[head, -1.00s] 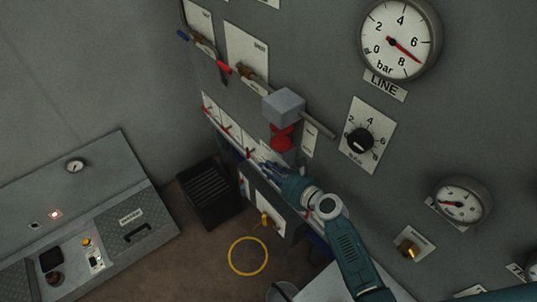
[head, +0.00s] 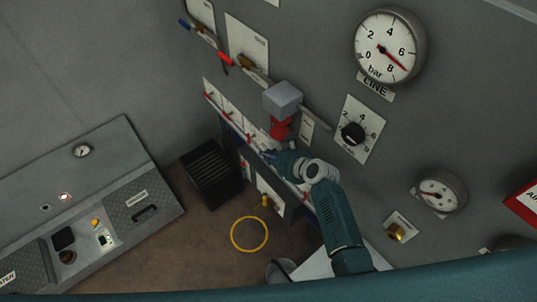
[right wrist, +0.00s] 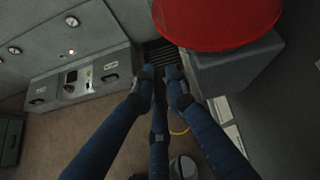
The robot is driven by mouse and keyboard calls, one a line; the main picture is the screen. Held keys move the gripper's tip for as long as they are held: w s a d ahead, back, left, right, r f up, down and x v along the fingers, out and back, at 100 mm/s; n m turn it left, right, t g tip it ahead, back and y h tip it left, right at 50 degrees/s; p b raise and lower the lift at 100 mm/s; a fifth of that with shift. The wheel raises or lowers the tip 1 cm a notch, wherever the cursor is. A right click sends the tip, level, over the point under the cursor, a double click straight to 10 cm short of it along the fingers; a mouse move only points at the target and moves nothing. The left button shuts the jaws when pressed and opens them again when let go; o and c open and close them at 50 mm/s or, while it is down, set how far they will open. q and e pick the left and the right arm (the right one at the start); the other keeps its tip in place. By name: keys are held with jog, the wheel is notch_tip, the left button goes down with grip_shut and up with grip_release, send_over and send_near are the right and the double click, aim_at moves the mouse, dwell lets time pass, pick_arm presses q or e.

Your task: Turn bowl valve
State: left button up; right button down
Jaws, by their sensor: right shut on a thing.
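A grey block (head: 283,98) with a red bowl-like part (head: 281,128) under it is mounted on the panel wall in the head view. My right gripper (head: 268,152) is just below and left of the red part. In the right wrist view the red part (right wrist: 217,22) is large and close at the top right, in front of the grey block (right wrist: 240,68). The dark blue fingers of my right gripper (right wrist: 165,76) come together below and left of it. What they hold is hidden. My left gripper is not in view.
A pipe (head: 315,117) runs right from the block. A line gauge (head: 388,48), a dial knob (head: 353,133) and a small gauge (head: 441,192) are on the wall. A black crate (head: 212,180) and a yellow ring (head: 249,234) are on the floor. A console (head: 150,200) stands at the left.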

jog(key=c, duration=2)
grip_release()
jog(key=shift+r, duration=0.1)
jog(key=v, duration=1.2)
